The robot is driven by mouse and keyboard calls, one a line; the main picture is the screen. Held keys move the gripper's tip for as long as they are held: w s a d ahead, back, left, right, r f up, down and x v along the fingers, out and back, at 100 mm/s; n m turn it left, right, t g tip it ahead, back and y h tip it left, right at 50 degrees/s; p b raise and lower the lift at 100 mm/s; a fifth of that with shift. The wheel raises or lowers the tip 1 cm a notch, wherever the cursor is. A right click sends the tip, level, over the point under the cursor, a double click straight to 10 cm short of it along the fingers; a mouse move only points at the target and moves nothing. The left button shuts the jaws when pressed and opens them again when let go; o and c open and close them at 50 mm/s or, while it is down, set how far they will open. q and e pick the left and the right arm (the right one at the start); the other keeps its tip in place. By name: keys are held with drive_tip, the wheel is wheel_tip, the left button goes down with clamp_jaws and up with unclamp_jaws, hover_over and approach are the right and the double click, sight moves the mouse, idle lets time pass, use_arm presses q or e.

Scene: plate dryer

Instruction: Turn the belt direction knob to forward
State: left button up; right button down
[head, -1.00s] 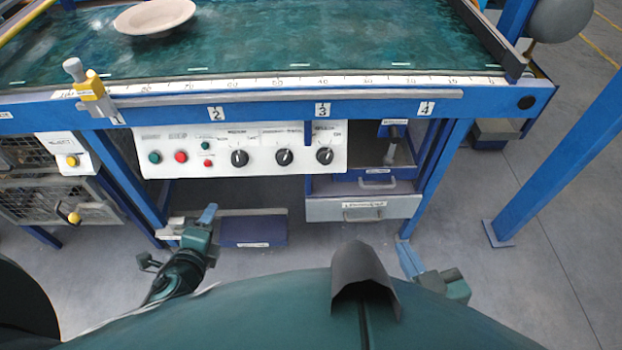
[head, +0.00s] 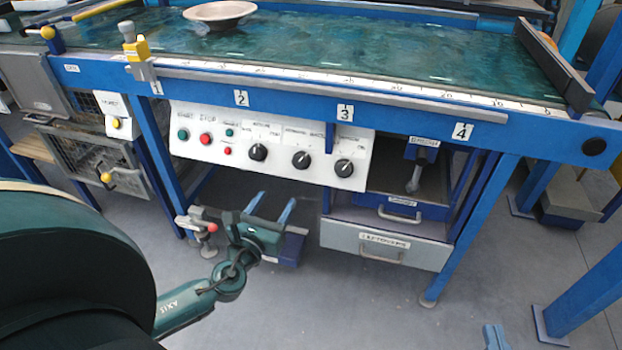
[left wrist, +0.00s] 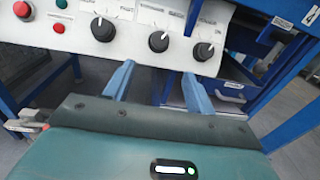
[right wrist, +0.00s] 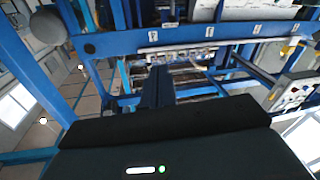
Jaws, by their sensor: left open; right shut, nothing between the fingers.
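A white control panel (head: 290,142) hangs below the belt table. It carries three black knobs: left (head: 258,152), middle (head: 301,160) and right (head: 344,168). In the left wrist view the left (left wrist: 103,29), middle (left wrist: 158,41) and right (left wrist: 204,51) knobs appear beyond the fingertips. My left gripper (head: 270,208) is open and empty, below and in front of the panel; its fingers (left wrist: 158,82) point towards it. My right gripper (head: 495,337) is shut and empty at the bottom edge, also in the right wrist view (right wrist: 157,85).
Green and red buttons (head: 205,139) sit on the panel's left. Drawers (head: 385,243) stand right of it, under the table. A blue upright rail piece (head: 332,134) hangs beside the right knob. A plate (head: 220,13) lies on the belt (head: 340,50). Floor in front is clear.

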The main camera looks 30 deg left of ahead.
sight(298, 165)
use_arm(q)
drive_tip(key=w, duration=0.4)
drive_tip(key=w+a+b, duration=0.1)
drive_tip(key=w, duration=0.3)
drive_tip(key=w+a, duration=0.1)
drive_tip(key=w, duration=0.3)
drive_tip(key=shift+w+a+b, duration=0.15)
drive_tip(key=shift+w+b, duration=0.15)
drive_tip(key=shift+w, duration=0.2)
use_arm(e)
drive_tip(key=shift+s+a+r+n+t+y, duration=0.1)
drive_tip(key=shift+s+a+n+t+y, duration=0.1)
drive_tip(key=shift+a+n+t+y, duration=0.4)
use_arm(q)
drive_tip(key=shift+c, duration=0.4)
use_arm(e)
drive_tip(key=shift+d, duration=0.15)
use_arm(q)
drive_tip(key=c, duration=0.9)
use_arm(e)
drive_tip(key=shift+g, duration=0.3)
